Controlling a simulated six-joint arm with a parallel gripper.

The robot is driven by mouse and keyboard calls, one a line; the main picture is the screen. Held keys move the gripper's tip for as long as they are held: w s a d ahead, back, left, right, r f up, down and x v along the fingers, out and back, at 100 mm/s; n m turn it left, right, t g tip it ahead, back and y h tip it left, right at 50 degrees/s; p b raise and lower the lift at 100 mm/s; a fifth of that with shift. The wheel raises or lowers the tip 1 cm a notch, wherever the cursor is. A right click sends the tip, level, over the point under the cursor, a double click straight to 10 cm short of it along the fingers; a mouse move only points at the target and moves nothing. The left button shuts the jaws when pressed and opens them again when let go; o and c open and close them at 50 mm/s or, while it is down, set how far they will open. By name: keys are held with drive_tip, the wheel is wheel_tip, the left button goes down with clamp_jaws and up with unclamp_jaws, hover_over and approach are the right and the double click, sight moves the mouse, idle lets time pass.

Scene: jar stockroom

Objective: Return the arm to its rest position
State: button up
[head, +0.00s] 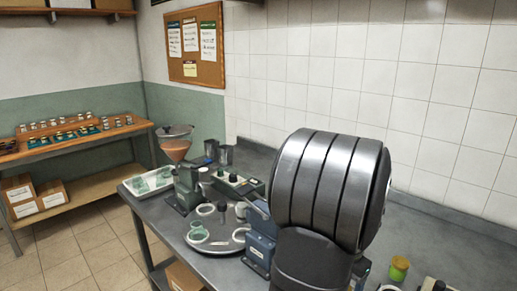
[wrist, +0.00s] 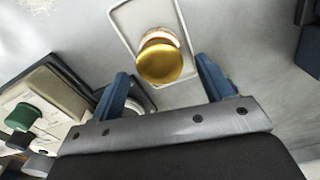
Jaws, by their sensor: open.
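My gripper (wrist: 162,68) shows in the wrist view with its two blue fingers spread wide apart. A jar with a gold lid (wrist: 160,64) stands beyond the fingers, between them in the picture, and neither finger touches it. It stands on a pale rectangular plate or tray (wrist: 122,14) with a raised rim. In the head view my large grey arm link covers the middle right, and I cannot make out the gripper there.
The grey bench (head: 440,222) runs along the tiled wall. A green jar with a yellowish lid (head: 399,266) stands at its right. A round tray (head: 205,243), a funnel device (head: 175,150) and a white tray (head: 150,183) crowd its left. A wooden shelf (head: 75,140) stands far left.

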wheel_tip(320, 180, down, 4)
drive_tip(key=shift+w+f, duration=0.1)
drive_tip(key=shift+f, duration=0.15)
drive_tip(key=shift+r, duration=2)
drive_tip(key=shift+f, duration=0.1)
